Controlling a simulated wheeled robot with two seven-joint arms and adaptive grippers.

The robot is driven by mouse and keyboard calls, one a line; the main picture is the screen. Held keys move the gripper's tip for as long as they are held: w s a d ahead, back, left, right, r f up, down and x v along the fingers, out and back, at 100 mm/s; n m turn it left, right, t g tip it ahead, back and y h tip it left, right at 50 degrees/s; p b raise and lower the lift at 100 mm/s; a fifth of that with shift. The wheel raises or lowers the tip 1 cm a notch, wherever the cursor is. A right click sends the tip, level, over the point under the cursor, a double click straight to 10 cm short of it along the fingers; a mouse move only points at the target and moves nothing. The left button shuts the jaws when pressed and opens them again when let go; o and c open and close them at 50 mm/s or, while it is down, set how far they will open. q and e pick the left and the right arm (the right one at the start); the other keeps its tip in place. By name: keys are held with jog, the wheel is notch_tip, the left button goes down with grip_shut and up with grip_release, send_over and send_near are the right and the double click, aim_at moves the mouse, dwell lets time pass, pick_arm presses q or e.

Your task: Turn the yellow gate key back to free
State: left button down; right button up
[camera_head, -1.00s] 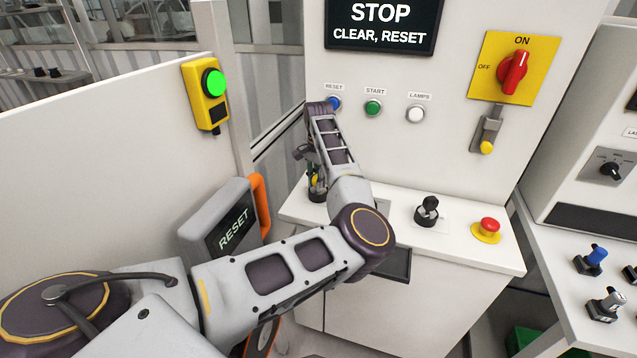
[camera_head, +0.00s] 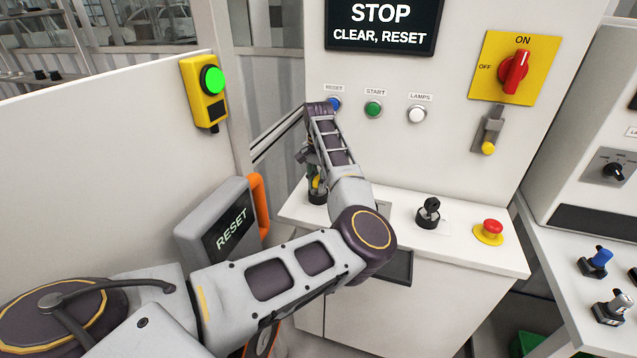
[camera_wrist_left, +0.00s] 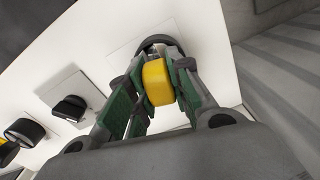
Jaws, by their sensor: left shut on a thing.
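The yellow gate key (camera_wrist_left: 157,82) stands in a round black switch on the white console top. In the left wrist view it sits between the two green-padded fingers of my left gripper (camera_wrist_left: 150,90), which is shut on it. In the head view the key (camera_head: 315,182) shows only as a small yellow patch, with my left gripper (camera_head: 312,165) and arm over it. The black switch base (camera_head: 317,198) shows below the key. The markings around the switch cannot be read. My right gripper is not in view.
A black key switch (camera_head: 428,212) and a red emergency button (camera_head: 489,232) stand farther right on the console. The screen (camera_head: 382,22) reads "STOP CLEAR, RESET". A grey box reading "RESET" (camera_head: 222,225) with an orange handle (camera_head: 259,203) is left of the console.

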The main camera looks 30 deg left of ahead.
pick_arm(q)
jog(key=shift+a+f+n+b, duration=0.1)
jog(key=shift+n+b, duration=0.55)
jog(key=shift+n, duration=0.15)
jog(key=shift+n+b, duration=0.5)
jog(key=shift+n, duration=0.2)
jog(key=shift+n+b, duration=0.4)
jog(key=shift+n, duration=0.3)
jog(key=c, duration=1.2)
grip_release()
jog(key=shift+r, duration=0.2)
jog(key=shift+r, duration=3.85)
